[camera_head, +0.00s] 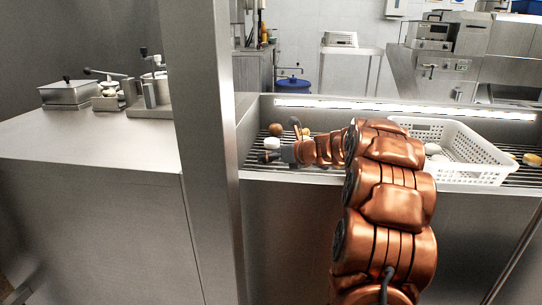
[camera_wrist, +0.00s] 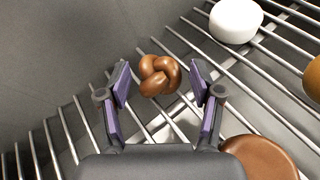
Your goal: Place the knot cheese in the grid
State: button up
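The knot cheese, a glossy brown knotted lump (camera_wrist: 158,75), shows in the wrist view between and slightly beyond the fingertips of my gripper (camera_wrist: 160,88). The two purple-padded fingers are open, with a visible gap on each side of the knot. I cannot tell whether it touches the rack bars. The metal bar grid (camera_wrist: 60,140) runs below and around it. In the head view my gripper (camera_head: 268,156) is low over the left part of the bar rack (camera_head: 255,168), and I cannot make out the knot there.
A white round piece (camera_wrist: 236,20) lies on the bars, with a brown round piece (camera_wrist: 262,158) and an orange one (camera_wrist: 313,78) nearby. A white perforated basket (camera_head: 470,172) stands right of my arm. More pieces (camera_head: 532,159) lie at its right.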

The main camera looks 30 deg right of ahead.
jog(key=shift+r, duration=0.1)
dwell(0.3)
jog(key=p+v, duration=0.3)
jog(key=v, duration=0.8)
jog(key=shift+w+r, duration=0.1)
jog(key=shift+s+d+r, duration=0.1)
jog(key=shift+s+d, duration=0.05)
jog(key=shift+s, duration=0.4)
